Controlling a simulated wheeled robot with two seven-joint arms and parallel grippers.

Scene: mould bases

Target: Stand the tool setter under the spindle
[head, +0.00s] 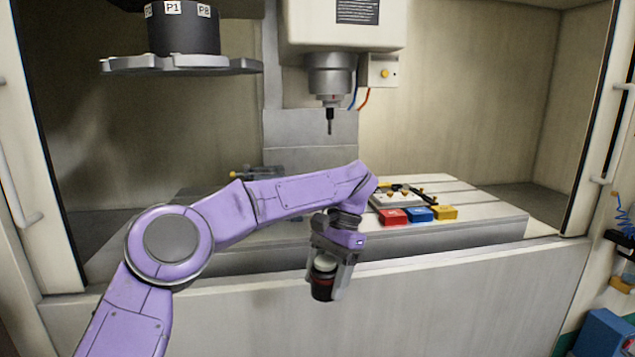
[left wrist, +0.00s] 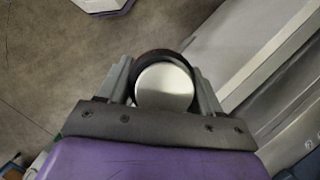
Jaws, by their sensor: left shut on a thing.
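The tool setter (head: 322,283) is a dark cylinder with a pale top and a thin red band. My left gripper (head: 328,280) is shut on it and holds it roughly upright in front of the machine's front wall. In the left wrist view its round pale top (left wrist: 164,86) sits between the two fingers (left wrist: 163,88). The spindle (head: 330,75) hangs above the machine table, with a thin dark tool (head: 330,121) pointing down. The machine table (head: 470,205) lies behind my left arm, which hides part of it. My right gripper is not in view.
Red (head: 392,217), blue (head: 419,214) and yellow (head: 444,212) blocks stand on the table's front right, beside a clamped plate (head: 396,200). A tool carousel (head: 182,65) hangs upper left. The machine's front wall (head: 450,285) is a raised edge before the table.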

